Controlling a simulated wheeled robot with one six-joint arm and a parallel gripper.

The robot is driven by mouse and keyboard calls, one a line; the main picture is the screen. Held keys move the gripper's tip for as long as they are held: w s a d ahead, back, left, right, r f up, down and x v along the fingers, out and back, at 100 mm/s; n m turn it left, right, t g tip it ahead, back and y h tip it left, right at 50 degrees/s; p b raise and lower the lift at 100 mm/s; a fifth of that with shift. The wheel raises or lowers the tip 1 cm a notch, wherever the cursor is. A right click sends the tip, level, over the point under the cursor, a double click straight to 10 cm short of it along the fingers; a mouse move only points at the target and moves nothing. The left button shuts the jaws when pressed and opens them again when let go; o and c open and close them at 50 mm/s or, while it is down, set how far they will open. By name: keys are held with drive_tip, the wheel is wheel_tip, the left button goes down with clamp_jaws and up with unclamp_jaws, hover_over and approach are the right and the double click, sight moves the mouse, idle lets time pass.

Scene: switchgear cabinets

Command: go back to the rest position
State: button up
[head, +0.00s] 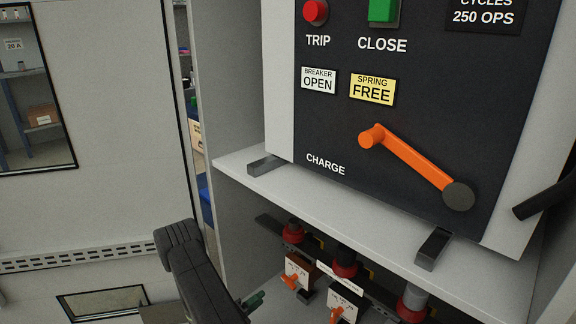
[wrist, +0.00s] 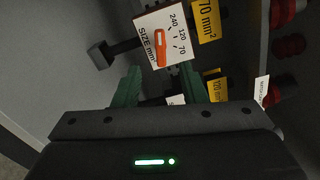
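My gripper shows in the wrist view (wrist: 160,88) as two green fingers set apart with a gap between them. It is open, and I see nothing held in it. In the head view, only a bit of green finger (head: 255,300) shows beyond my dark arm, at the lower compartment's left side. In the wrist view, a white size dial (wrist: 163,36) with an orange pointer is ahead of the fingers. Whether the fingers touch anything cannot be told.
The breaker panel (head: 330,210) with its orange charge handle (head: 410,160) stands above a light shelf (head: 330,220). Below are red-collared posts (head: 345,262) and white dial boxes with orange levers (head: 298,272). Yellow tags (wrist: 208,20) hang near the fingers. A cabinet side wall (head: 215,90) stands left.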

sight(285, 280)
drive_tip(key=b+x, duration=0.3)
drive_tip(key=x, duration=1)
drive_tip(key=shift+w+d+f, duration=0.15)
drive_tip(key=shift+d, duration=0.15)
drive_tip(key=shift+a+m, duration=0.1)
drive_tip(key=shift+m, duration=0.8)
drive_tip(key=shift+r+m, duration=0.2)
drive_tip(key=shift+m, duration=0.9)
drive_tip(key=shift+r+m, duration=0.2)
drive_tip(key=shift+m, duration=0.9)
drive_tip(key=shift+s, duration=0.25)
